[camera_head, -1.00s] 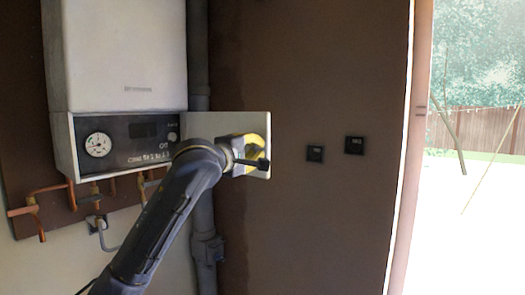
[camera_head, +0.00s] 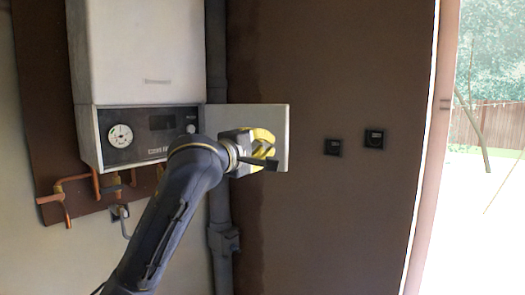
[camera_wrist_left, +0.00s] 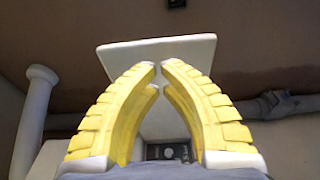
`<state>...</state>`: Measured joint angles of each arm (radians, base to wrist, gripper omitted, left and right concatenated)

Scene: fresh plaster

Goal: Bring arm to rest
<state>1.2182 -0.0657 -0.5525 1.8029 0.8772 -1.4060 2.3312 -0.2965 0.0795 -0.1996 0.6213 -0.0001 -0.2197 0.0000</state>
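My left gripper (camera_head: 270,149), with yellow fingers, is in front of a flat white panel (camera_head: 281,120). The panel juts out to the right of the white boiler's (camera_head: 140,50) dark control front. In the left wrist view the gripper's fingers (camera_wrist_left: 160,68) bend inward and their tips almost meet, with nothing seen held between them. The panel (camera_wrist_left: 120,55) shows behind the fingertips there. I cannot tell whether the fingers touch it. My right gripper is not in view.
A grey vertical pipe (camera_head: 221,240) runs behind my left arm. Copper pipes (camera_head: 75,182) hang below the boiler. Two dark wall sockets (camera_head: 374,138) are on the brown wall (camera_head: 320,220), whose face is otherwise bare. A bright opening lies at the right.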

